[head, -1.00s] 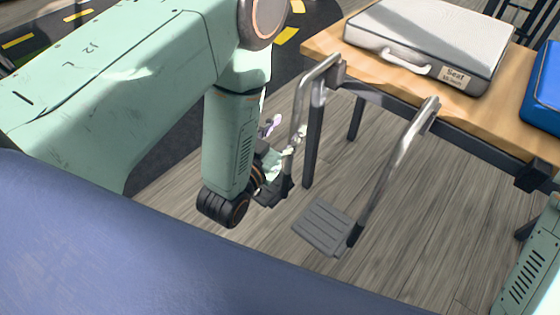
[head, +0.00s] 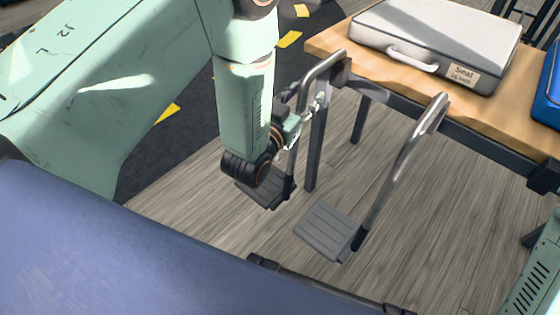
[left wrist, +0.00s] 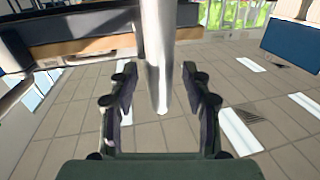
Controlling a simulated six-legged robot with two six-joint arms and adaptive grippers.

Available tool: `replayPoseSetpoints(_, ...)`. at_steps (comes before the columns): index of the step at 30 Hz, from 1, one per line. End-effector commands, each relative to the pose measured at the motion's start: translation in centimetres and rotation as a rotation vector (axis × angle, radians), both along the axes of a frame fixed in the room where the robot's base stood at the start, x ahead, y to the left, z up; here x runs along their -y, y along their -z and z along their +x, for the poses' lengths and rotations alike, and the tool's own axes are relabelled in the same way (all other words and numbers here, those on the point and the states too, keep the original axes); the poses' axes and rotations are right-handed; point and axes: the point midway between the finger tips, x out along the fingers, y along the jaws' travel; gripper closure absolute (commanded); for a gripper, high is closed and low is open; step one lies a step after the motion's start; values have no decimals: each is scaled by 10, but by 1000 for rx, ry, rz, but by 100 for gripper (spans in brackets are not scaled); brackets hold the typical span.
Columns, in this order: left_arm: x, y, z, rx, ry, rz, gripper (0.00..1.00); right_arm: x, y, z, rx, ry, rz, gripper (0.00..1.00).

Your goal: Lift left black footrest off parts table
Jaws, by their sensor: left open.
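The left black footrest (head: 264,192) hangs from the front edge of the parts table (head: 325,45) by its bent silver tube, with its dark plate low above the floor. My arm hides part of the plate. My left gripper (head: 308,112) is beside the upright tube, below its bend. In the left wrist view, the silver tube (left wrist: 157,45) stands between the fingers of my open left gripper (left wrist: 157,82), with gaps visible on both sides. A second black footrest (head: 328,230) hangs to the right on its own silver tube. My right gripper is not in view.
A white case (head: 435,45) labelled "Seat" lies on the table, with a blue case (head: 551,85) at its right. Dark table legs (head: 317,150) stand close behind the left footrest. Wooden floor in front is clear.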

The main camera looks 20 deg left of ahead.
Motion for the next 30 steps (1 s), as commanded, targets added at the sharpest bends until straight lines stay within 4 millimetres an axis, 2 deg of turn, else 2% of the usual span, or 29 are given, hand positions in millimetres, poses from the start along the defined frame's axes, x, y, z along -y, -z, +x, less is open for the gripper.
replayPoseSetpoints(4,1,-1,0,0,-1,0,51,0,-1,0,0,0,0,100)
replayPoseSetpoints(21,0,0,-1,0,-1,0,100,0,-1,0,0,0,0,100)
replayPoseSetpoints(30,0,0,-1,0,-1,0,100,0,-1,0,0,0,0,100)
